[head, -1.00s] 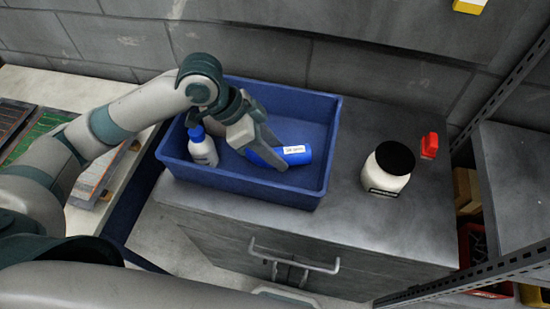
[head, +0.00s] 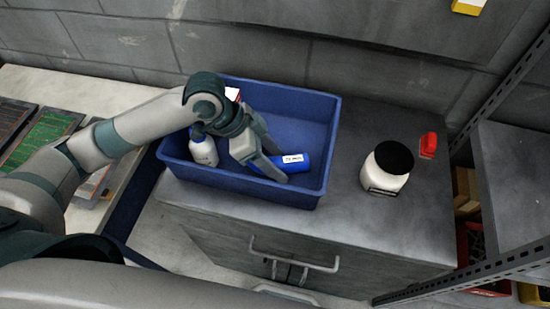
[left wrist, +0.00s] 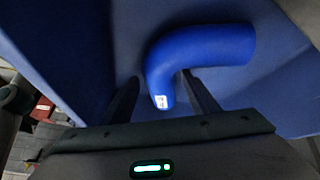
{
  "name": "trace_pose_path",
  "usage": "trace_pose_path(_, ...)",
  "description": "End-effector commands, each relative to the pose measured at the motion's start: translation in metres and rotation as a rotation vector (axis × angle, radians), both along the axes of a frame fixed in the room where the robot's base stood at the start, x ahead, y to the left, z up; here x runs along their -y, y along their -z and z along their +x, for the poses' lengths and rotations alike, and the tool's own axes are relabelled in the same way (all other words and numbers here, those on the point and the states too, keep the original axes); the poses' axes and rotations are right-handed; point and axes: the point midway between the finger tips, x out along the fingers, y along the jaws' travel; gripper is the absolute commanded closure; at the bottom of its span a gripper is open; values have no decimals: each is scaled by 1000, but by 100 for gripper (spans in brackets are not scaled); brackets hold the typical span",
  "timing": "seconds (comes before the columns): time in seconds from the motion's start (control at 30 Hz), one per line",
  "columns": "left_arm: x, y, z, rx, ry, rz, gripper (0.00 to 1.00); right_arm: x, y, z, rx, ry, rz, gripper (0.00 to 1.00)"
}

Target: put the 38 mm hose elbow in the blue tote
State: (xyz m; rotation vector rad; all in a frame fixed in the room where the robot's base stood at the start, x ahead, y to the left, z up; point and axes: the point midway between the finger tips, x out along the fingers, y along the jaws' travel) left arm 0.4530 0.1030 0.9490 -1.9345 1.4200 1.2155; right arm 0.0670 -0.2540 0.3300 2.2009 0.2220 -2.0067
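The 38 mm hose elbow (head: 293,163) is a bright blue bent tube with a white label. It lies inside the blue tote (head: 250,187), towards its right side. In the left wrist view the elbow (left wrist: 202,47) shows its full bend, its labelled end between the fingers with gaps at both sides. My left gripper (head: 279,163) is open, reaching down into the tote around the elbow's left part, which it partly hides in the head view. Its fingers also show in the left wrist view (left wrist: 162,97). My right gripper is out of view.
A white bottle with a blue cap (head: 203,149) stands in the tote's left part. A red and white item (head: 232,94) shows behind my wrist. A black-lidded white jar (head: 386,168) and a red object (head: 428,145) stand right of the tote on the grey cabinet top (head: 345,205).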

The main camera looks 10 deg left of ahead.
Motion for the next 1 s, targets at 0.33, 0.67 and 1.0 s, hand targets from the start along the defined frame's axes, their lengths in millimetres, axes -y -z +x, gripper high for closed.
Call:
trace_pose_path(0.33, -3, -7, 0, 2, 0, 0, 46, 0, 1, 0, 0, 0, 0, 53)
trace_pose_path(0.67, -27, -44, -3, 5, -1, 1, 46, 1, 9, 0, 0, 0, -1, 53)
trace_pose_path(1.0, -56, -91, -8, 2, -2, 1, 46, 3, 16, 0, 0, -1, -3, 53)
